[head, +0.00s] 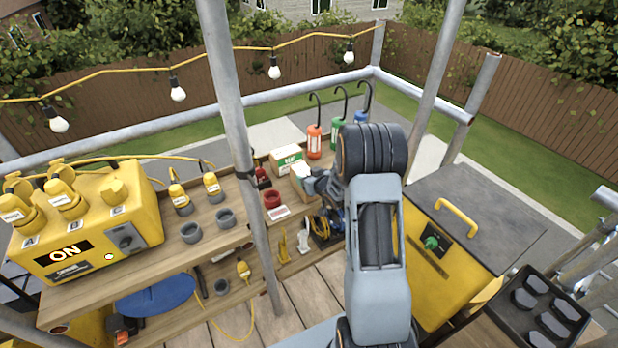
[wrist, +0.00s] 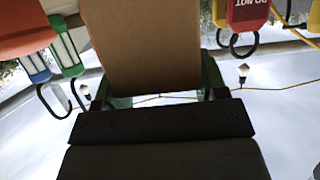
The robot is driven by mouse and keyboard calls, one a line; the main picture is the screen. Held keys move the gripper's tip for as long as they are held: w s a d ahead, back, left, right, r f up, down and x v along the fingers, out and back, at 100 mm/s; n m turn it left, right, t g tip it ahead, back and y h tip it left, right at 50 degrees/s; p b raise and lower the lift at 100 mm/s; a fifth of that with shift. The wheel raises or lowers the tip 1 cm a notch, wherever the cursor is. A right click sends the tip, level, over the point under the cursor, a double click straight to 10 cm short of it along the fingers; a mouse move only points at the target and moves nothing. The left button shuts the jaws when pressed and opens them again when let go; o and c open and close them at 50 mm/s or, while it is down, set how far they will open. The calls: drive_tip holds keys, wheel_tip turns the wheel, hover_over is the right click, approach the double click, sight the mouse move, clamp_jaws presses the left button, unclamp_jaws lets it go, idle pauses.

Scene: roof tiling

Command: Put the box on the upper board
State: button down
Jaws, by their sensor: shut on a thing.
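My gripper (head: 308,182) is shut on a brown cardboard box (head: 299,173), beyond the grey arm. In the wrist view the box (wrist: 140,45) is a plain cardboard face between the green fingers of my gripper (wrist: 158,88). A second box with a green label (head: 286,158) is just behind it to the left. The upper board (head: 172,262) is the wooden shelf at the left, with a yellow power unit and grey cups on it. I cannot tell whether the held box touches the surface below it.
Orange, green and blue hooked lamps (head: 314,141) stand behind the box. A red cup (head: 271,198) is left of my gripper. A yellow cabinet (head: 440,275) is to the right.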

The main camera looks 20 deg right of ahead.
drive_tip(key=shift+c, duration=0.8)
unclamp_jaws()
drive_tip(key=shift+f, duration=0.1)
drive_tip(key=shift+s+r, duration=0.2)
drive_tip(key=s+r+g+h, duration=0.2)
drive_tip(key=s+r+h, duration=0.1)
drive_tip(key=s+r, duration=0.7)
drive_tip(key=s+a+r+g, duration=0.2)
drive_tip(key=s+a, duration=0.4)
drive_tip(key=s, duration=0.3)
drive_tip(key=s+a+r+m+g+y, duration=0.1)
drive_tip(key=s+a+r+g, duration=0.2)
drive_tip(key=s, duration=0.7)
drive_tip(key=a+g, duration=0.2)
drive_tip(key=a, duration=0.1)
drive_tip(key=shift+s+a+r+g+b, duration=0.15)
drive_tip(key=shift+a+r+g+b, duration=0.05)
drive_tip(key=shift+a+g+b, duration=0.1)
